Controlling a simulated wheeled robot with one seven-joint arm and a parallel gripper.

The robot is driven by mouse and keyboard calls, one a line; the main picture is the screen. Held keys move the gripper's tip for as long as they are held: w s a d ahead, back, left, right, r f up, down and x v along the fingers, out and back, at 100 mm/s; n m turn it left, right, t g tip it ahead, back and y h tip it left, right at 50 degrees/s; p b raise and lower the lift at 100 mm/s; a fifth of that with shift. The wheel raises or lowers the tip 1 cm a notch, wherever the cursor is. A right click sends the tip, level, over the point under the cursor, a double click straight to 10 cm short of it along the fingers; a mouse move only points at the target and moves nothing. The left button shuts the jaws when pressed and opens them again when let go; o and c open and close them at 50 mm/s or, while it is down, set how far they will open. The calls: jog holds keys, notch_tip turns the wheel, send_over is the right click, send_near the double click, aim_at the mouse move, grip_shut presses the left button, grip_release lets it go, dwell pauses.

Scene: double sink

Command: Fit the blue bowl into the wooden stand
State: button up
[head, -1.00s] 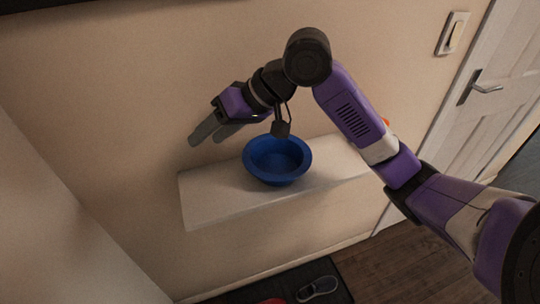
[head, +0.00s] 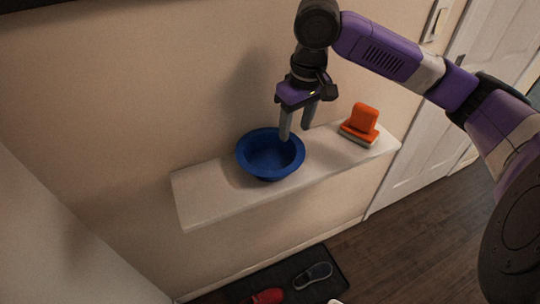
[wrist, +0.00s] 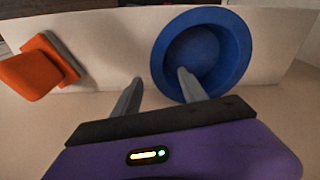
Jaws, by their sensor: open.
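The blue bowl (head: 262,160) sits upright and empty on a white wall shelf. It also shows in the wrist view (wrist: 208,50). My gripper (head: 295,133) is open and points down at the bowl's right rim in the head view. In the wrist view my gripper (wrist: 158,88) has one finger overlapping the near part of the bowl and the other finger outside it. The jaws hold nothing, and I cannot tell whether a finger touches the rim. No wooden stand shows in either view.
The white shelf (head: 205,198) has bare room left of the bowl. An orange brush-like object (head: 362,122) stands on its right end. Below are a dark mat (head: 293,273) with shoes and a wooden floor. A white door (head: 440,130) is at the right.

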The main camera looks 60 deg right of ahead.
aim_at(292, 138)
jog(key=shift+w+f, duration=0.15)
jog(key=shift+f, duration=0.7)
jog(key=shift+w+f, duration=0.1)
jog(key=shift+f, duration=0.7)
grip_shut()
jog(key=shift+r+p, duration=0.25)
jog(key=shift+p, duration=0.05)
